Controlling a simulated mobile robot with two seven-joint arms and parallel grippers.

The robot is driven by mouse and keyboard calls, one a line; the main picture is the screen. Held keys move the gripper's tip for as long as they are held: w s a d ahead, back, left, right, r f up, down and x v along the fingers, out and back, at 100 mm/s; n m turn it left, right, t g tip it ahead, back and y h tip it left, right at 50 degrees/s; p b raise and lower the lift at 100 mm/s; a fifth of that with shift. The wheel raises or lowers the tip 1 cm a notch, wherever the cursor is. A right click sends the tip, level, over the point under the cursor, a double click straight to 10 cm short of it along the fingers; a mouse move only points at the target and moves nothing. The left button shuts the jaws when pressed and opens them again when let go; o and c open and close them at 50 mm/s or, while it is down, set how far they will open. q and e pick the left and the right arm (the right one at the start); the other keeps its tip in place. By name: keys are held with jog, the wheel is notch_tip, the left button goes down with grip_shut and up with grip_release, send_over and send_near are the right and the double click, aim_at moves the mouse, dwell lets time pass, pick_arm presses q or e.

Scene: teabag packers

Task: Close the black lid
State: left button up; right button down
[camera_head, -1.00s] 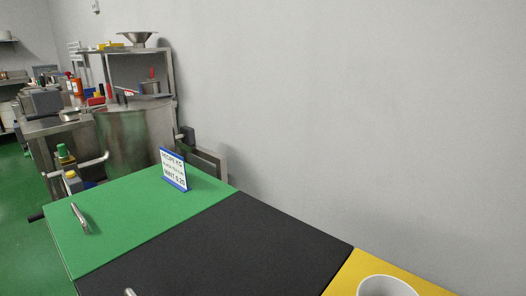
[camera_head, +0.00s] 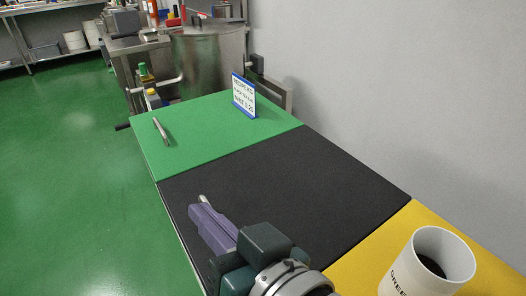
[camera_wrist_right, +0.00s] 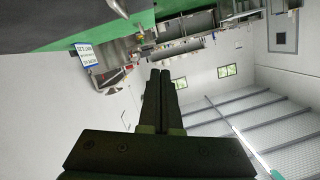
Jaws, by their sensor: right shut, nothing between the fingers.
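The black lid (camera_head: 290,185) lies flat between the green lid and the yellow lid, level with them in the head view. Its metal handle (camera_head: 203,198) shows only at the tip, just beyond my right gripper, which hides the rest. My right gripper (camera_head: 207,222) is shut and empty, over the near left part of the black lid. I cannot tell whether it touches the lid. In the right wrist view the shut fingers (camera_wrist_right: 160,92) point toward the room, with nothing between them. My left gripper is not in view.
The green lid (camera_head: 200,130) has a metal handle (camera_head: 161,130) and a small sign (camera_head: 243,95). A white cup (camera_head: 425,262) stands on the yellow lid (camera_head: 415,225). A grey wall (camera_head: 420,90) borders the right side. Green floor (camera_head: 75,150) is clear at left.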

jog(key=s+d+r+m+g+h+p, duration=0.1)
jog(key=s+d+r+g+h+p, duration=0.25)
jog(key=s+d, duration=0.4)
jog(key=s+d+r+g+h+p, duration=0.2)
jog(key=s+d+r+h+p, duration=0.15)
jog(key=d, duration=0.65)
jog(key=s+d+r+m+g+h+p, duration=0.1)
jog(key=s+d+r+g+h+p, duration=0.3)
jog(key=s+d, duration=0.4)
pick_arm(q)
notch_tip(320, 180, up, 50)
jog(key=p, duration=3.7)
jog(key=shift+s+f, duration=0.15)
pick_arm(e)
notch_tip(320, 180, up, 38)
jog(key=w+t+y, duration=0.1)
jog(key=w, duration=0.1)
jog(key=shift+f, duration=0.2)
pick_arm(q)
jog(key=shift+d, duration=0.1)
pick_arm(e)
jog(key=shift+t, duration=0.25)
